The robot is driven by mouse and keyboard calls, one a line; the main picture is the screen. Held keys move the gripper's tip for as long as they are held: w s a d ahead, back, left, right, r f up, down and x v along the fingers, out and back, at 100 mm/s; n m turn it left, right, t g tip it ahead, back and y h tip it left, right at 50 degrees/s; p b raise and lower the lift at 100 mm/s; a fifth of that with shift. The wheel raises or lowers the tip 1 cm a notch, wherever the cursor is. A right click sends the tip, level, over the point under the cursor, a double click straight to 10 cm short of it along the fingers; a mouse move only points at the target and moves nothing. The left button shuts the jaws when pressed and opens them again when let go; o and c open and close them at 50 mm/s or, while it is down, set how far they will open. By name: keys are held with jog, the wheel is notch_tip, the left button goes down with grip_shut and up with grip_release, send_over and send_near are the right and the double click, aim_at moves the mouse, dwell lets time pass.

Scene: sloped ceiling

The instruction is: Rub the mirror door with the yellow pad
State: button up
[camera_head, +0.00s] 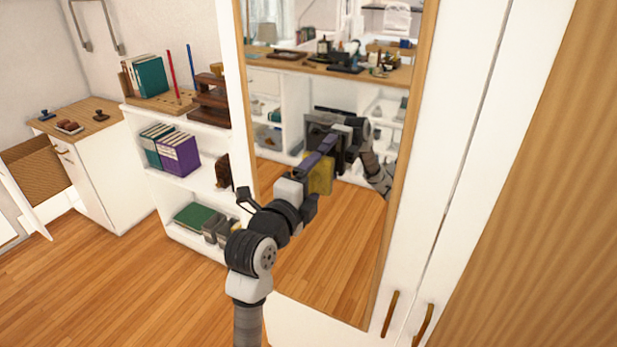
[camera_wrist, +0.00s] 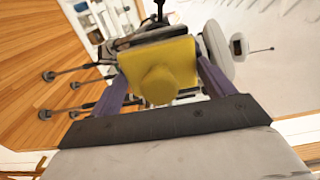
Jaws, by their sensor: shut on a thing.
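The mirror door (camera_head: 325,275) is a tall wood-framed mirror on a white cabinet, upright in the middle of the head view. It reflects the room and my own arm. My gripper (camera_head: 317,158) is in front of the mirror's middle and is shut on the yellow pad (camera_head: 320,177). In the wrist view the yellow pad (camera_wrist: 165,62), with a round knob on its near side, sits between the two purple fingers of my gripper (camera_wrist: 160,75). The pad's far face is hidden, so I cannot tell whether it touches the glass.
A white shelf unit (camera_head: 185,215) with books and small objects stands left of the mirror. A white cabinet (camera_head: 97,165) is farther left. Brass handles (camera_head: 390,313) stick out at the lower right. The wooden floor (camera_head: 110,285) at left is clear.

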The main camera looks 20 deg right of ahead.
jog(key=w+a, duration=0.1)
jog(key=w+a+p, duration=0.1)
jog(key=w, duration=0.1)
jog(key=shift+w+a, duration=0.15)
jog(key=shift+a, duration=0.05)
dwell(0.4)
jog(key=shift+p+v, duration=0.45)
jog(key=shift+v, duration=2.45)
jog(key=shift+v, duration=1.5)
